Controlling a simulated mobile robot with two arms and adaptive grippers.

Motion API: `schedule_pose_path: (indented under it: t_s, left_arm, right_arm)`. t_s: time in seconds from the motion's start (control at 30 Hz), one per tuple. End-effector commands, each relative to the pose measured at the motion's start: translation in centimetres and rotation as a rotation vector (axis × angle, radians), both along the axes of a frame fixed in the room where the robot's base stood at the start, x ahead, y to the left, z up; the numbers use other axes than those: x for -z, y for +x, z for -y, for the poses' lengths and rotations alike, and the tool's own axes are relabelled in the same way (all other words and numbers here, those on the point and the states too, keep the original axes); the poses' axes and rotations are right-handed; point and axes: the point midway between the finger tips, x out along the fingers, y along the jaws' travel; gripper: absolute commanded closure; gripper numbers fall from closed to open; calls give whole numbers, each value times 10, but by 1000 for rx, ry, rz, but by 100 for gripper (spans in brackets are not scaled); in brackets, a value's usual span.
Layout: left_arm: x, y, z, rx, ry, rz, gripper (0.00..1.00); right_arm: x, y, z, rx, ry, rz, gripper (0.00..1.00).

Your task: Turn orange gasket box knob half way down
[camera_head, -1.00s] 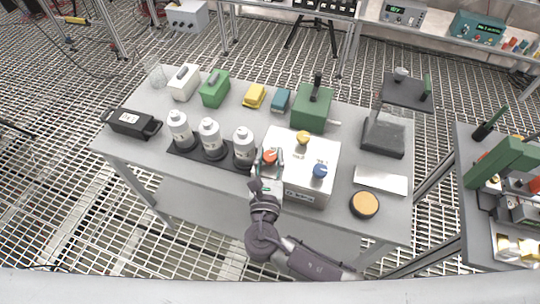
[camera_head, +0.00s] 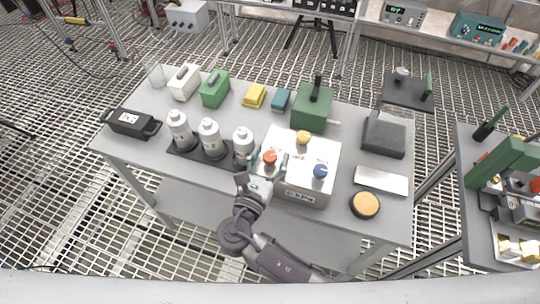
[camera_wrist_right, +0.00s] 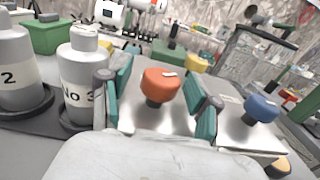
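The gasket box (camera_head: 313,160) is a silver metal box near the front of the grey table. On its top are an orange-red knob (camera_head: 269,157), a yellow knob (camera_head: 303,137) and a blue knob (camera_head: 320,171). My right gripper (camera_head: 269,163) is at the box's left front, by the orange knob. In the right wrist view, the orange knob (camera_wrist_right: 160,84) stands between the two teal-padded fingers (camera_wrist_right: 163,108), with a gap on each side. A white mark shows on the knob's top. The gripper is open. My left gripper is not in view.
Several white bottles stand on a dark tray left of the box; bottle No 3 (camera_wrist_right: 84,80) is close beside the left finger. A green device (camera_head: 312,108) stands behind the box. A flat silver plate (camera_head: 381,180) and an orange-topped round tin (camera_head: 364,204) lie to the right.

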Motion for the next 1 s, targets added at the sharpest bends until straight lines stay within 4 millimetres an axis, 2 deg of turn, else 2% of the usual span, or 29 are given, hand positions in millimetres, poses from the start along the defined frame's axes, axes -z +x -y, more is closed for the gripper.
schedule_pose_path:
  t_s: [0.17,0.27,0.7,0.83,1.0]
  left_arm:
    - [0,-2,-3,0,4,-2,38]
    - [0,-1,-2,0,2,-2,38]
    - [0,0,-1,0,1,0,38]
    - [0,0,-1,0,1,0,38]
    - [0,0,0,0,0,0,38]
  right_arm:
    - [1,-3,-1,-1,0,-1,38]
    - [2,-12,-4,-2,0,-4,38]
    - [1,-93,-33,0,1,-3,38]
    - [0,-107,-39,-1,0,-1,38]
    - [0,-113,-41,1,1,-1,38]
